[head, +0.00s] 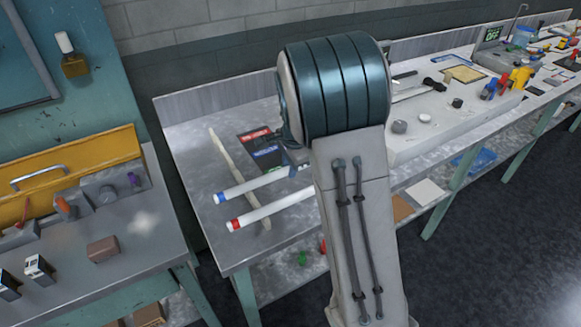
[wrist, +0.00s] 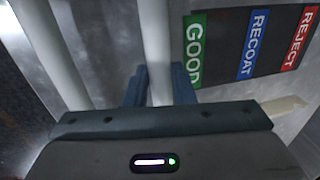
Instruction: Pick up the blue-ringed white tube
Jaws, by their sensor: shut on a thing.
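The blue-ringed white tube (head: 255,185) lies across the near left of the metal bench, its blue-ringed end pointing left. My gripper (head: 297,163) is at its right part, mostly hidden behind my arm in the head view. In the wrist view the two blue fingers (wrist: 158,88) are shut on a white tube (wrist: 157,40), one on each side. It is the tube nearer the label card, which fits the blue-ringed one; its ring is out of that view. I cannot tell whether it is clear of its support.
A red-ringed white tube (head: 270,210) runs alongside, nearer the front; the wrist view shows a second tube (wrist: 50,50) at left. A cream rod (head: 222,150) passes beneath the tubes. The GOOD, RECOAT, REJECT card (wrist: 245,45) lies beside the held tube. Bench space at left is bare.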

